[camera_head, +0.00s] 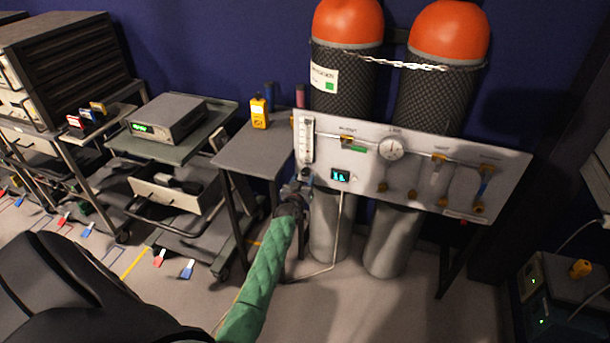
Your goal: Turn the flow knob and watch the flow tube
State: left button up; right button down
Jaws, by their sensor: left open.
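The flow tube (308,138) is a clear upright strip at the left end of the grey gas panel (415,148). The flow knob (306,172) appears as a small dark spot just below the tube, partly hidden by my gripper. My left gripper (303,183), on the green-sleeved arm, is open at the panel's lower left corner, close to the knob. I cannot tell whether its fingers touch the knob or stand around it. The level inside the tube is too small to read. My right gripper is not in view.
The panel carries a lit display (341,176), a round gauge (392,149) and several brass valves. Two orange-topped cylinders (348,22) stand behind, chained. A grey side table (250,150) with a yellow meter (259,112) is close left of the gripper. Carts stand further left.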

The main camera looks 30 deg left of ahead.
aim_at(306, 171)
pick_arm(q)
jog(key=shift+x, duration=1.45)
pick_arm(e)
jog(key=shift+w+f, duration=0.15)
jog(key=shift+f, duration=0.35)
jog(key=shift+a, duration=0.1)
pick_arm(q)
jog(key=c, duration=0.9)
jog(key=shift+c, duration=0.2)
